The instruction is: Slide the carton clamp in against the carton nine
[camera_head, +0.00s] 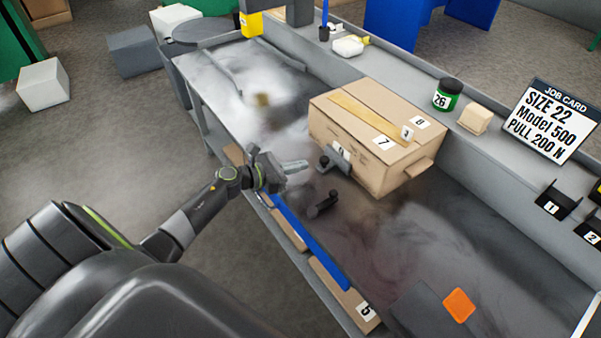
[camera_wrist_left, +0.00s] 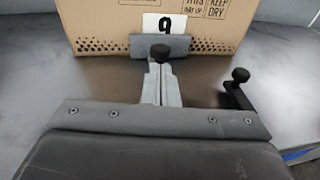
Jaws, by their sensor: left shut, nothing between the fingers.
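The carton (camera_head: 365,165) is a brown box on the grey bench; its front label 9 (camera_wrist_left: 164,23) shows in the left wrist view. The carton clamp (camera_head: 337,159) is a grey upright plate with a black knob at the carton's near face. In the left wrist view the clamp plate (camera_wrist_left: 181,46) stands in front of the carton, below the label; I cannot tell whether they touch. My left gripper (camera_head: 305,165) is shut and empty, its fingertips (camera_wrist_left: 160,67) pointing at the knob, close to it; contact is unclear. My right gripper is not in view.
A black lever with a knob (camera_head: 322,205) stands on the bench right of my gripper. A blue bar (camera_head: 310,241) runs along the near edge. A green jar (camera_head: 447,95), a beige block (camera_head: 475,119) and the job card (camera_head: 545,120) are on the back ledge. An orange square (camera_head: 459,305) lies front right.

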